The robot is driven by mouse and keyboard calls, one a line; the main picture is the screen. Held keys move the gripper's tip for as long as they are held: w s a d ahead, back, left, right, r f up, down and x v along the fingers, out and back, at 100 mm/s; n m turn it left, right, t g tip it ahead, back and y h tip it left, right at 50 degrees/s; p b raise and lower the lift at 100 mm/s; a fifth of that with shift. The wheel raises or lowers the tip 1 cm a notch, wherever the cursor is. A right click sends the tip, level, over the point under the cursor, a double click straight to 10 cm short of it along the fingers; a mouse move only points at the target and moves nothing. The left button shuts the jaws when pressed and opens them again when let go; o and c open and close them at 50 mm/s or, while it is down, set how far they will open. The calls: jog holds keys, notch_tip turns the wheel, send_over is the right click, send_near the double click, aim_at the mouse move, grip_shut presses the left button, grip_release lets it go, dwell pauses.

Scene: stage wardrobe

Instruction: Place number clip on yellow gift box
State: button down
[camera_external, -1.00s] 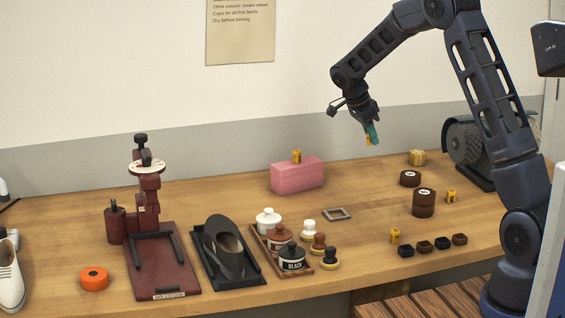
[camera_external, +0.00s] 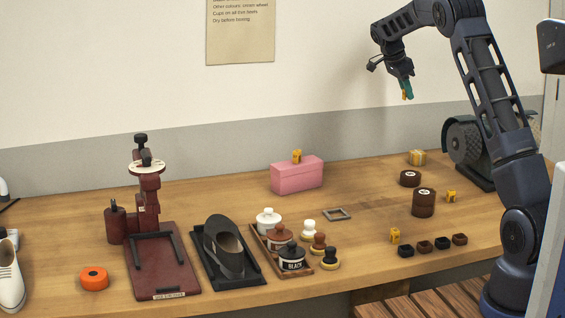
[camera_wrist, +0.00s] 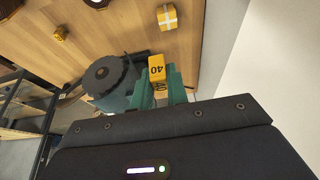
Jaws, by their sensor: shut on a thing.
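My gripper (camera_external: 407,91) is raised high above the bench at the right, its green fingers shut on a yellow number clip. The held clip (camera_wrist: 157,69) reads 40 in the wrist view, and a bit of it shows below the fingers in the external view (camera_external: 404,96). The small yellow gift box (camera_external: 417,157), with a pale ribbon cross, stands at the back right of the bench, below my gripper and apart from it. In the wrist view the yellow gift box (camera_wrist: 167,17) lies beyond the held clip, its top bare.
A pink box (camera_external: 297,176) carries another yellow clip (camera_external: 297,156). Two more yellow clips (camera_external: 451,196) (camera_external: 395,236) stand near brown round tins (camera_external: 423,203). A dark grey machine (camera_external: 464,139) stands right of the yellow box.

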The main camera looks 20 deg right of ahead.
send_over(421, 151)
jog(key=a, duration=0.2)
jog(key=f, duration=1.9)
jog(key=shift+s+d, duration=0.1)
jog(key=shift+d, duration=0.1)
jog(key=shift+f, duration=0.1)
jog(key=c, duration=1.4)
grip_release()
